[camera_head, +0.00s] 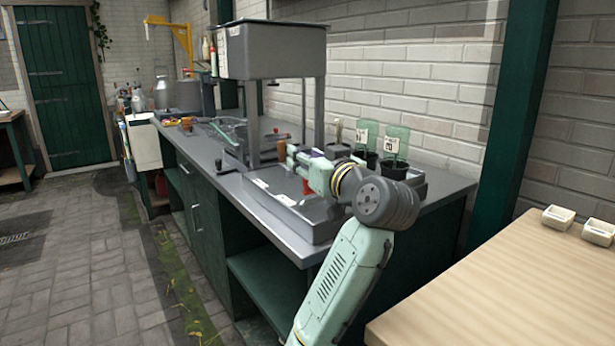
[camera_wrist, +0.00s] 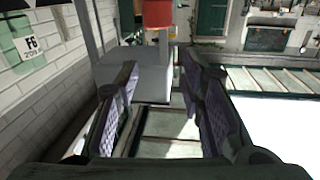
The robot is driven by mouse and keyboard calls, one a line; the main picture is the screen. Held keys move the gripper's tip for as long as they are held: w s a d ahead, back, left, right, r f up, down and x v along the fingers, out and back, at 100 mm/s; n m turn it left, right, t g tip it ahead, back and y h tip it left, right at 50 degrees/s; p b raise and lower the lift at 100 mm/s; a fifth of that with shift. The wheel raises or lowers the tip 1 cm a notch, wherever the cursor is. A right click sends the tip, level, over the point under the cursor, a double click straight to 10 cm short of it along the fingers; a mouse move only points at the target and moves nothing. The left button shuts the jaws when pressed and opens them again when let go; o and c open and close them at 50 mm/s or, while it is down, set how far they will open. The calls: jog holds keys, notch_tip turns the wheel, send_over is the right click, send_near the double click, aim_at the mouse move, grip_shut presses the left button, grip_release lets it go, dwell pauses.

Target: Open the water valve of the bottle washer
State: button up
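My gripper (camera_head: 290,155) is above the counter, in front of the grey tank stand. In the wrist view my gripper (camera_wrist: 160,105) has its two purple-padded fingers wide apart, with nothing between them. A red-orange cylinder (camera_wrist: 157,13) shows beyond the fingertips, at the top of the picture, apart from them. In the head view a brown cylinder (camera_head: 281,150) shows by the fingertips; I cannot tell if it is the same one. A small red part (camera_head: 275,130) sits on the stand. I cannot tell which part is the water valve.
A grey tank (camera_head: 270,50) on posts stands over the counter (camera_head: 230,190). A shallow grey tray (camera_head: 300,222) lies under my arm. A wooden table (camera_head: 510,290) is at the front right. The floor at left is clear.

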notch_tip(320, 180, up, 5)
dwell(0.4)
